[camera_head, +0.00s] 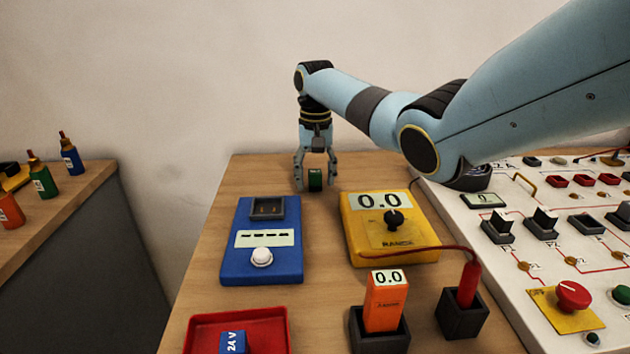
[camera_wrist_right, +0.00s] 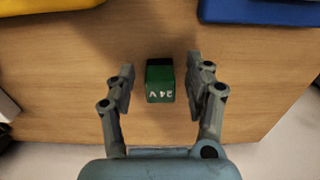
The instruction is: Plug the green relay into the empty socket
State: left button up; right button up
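The green relay (camera_head: 315,180), marked 24 V, stands on the table near its back edge. It also shows in the right wrist view (camera_wrist_right: 160,82). My right gripper (camera_head: 316,182) is open over it, pointing down; in the right wrist view its fingers (camera_wrist_right: 160,84) are on either side of the relay with a gap on each side. The blue unit (camera_head: 262,273) has a grey-framed socket (camera_head: 268,207) at its back that looks empty. My left gripper is out of view.
A yellow meter (camera_head: 365,240) stands right of the blue unit. In front are a red tray (camera_head: 274,322) with a blue 24 V relay (camera_head: 233,343), an orange tester (camera_head: 384,305) in a dark holder and a red probe (camera_head: 468,283). A white switch panel (camera_head: 480,225) lies to the right.

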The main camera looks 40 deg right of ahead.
grip_shut()
jog(key=shift+r, duration=0.1)
